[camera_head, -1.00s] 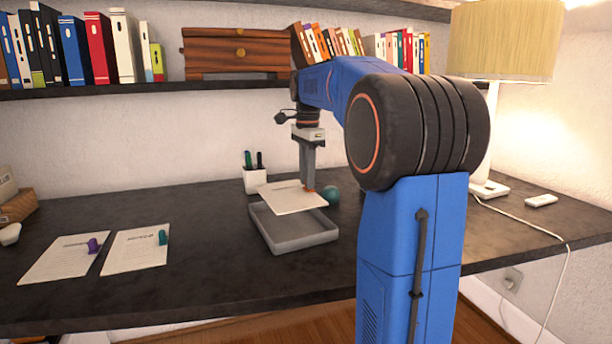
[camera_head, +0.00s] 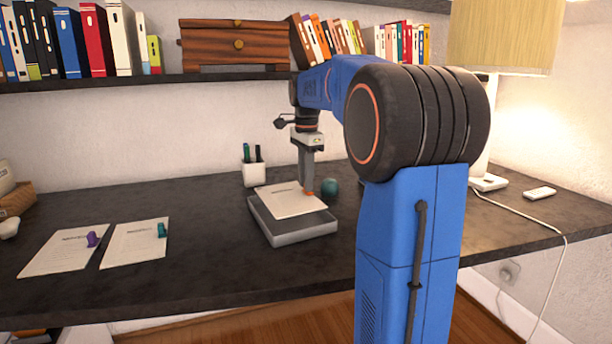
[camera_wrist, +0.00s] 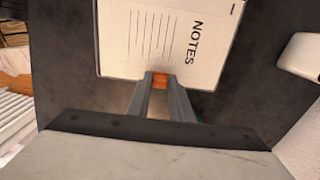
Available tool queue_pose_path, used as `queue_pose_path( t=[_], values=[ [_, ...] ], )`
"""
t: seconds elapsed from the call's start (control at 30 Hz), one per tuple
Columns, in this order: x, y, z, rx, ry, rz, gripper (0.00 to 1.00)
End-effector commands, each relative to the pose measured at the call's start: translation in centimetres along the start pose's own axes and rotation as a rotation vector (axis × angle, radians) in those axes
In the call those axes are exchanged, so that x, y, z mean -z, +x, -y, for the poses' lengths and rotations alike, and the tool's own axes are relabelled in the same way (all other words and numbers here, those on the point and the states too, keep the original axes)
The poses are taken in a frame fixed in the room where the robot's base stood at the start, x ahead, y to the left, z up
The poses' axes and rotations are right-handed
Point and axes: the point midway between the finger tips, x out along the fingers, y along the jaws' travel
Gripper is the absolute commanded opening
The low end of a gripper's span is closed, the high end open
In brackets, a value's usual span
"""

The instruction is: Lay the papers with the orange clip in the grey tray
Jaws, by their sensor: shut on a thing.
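My gripper (camera_head: 308,190) is shut on the orange clip (camera_wrist: 160,80) at the edge of a sheaf of white papers (camera_head: 286,200). In the wrist view the papers (camera_wrist: 160,35) show the word NOTES and several printed lines. The grey tray (camera_head: 297,236) stands on the dark desk below the papers. The papers lie flat over the tray's back part and hide much of its inside. In the head view I cannot tell whether they touch the tray floor.
Papers with a purple clip (camera_head: 62,252) and papers with a teal clip (camera_head: 135,243) lie on the desk at left. A white pen cup (camera_head: 254,174) stands behind the tray. A teal ball (camera_head: 330,187) is close to my gripper. A lamp stands at right.

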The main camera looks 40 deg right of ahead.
Motion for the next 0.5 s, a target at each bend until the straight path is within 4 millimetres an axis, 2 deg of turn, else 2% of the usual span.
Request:
queue_pose_path(
  t=[0.5],
  values=[
    [0.0, 2.5, 0.0, 0.000, 0.000, 0.000, 0.00]
  ],
)
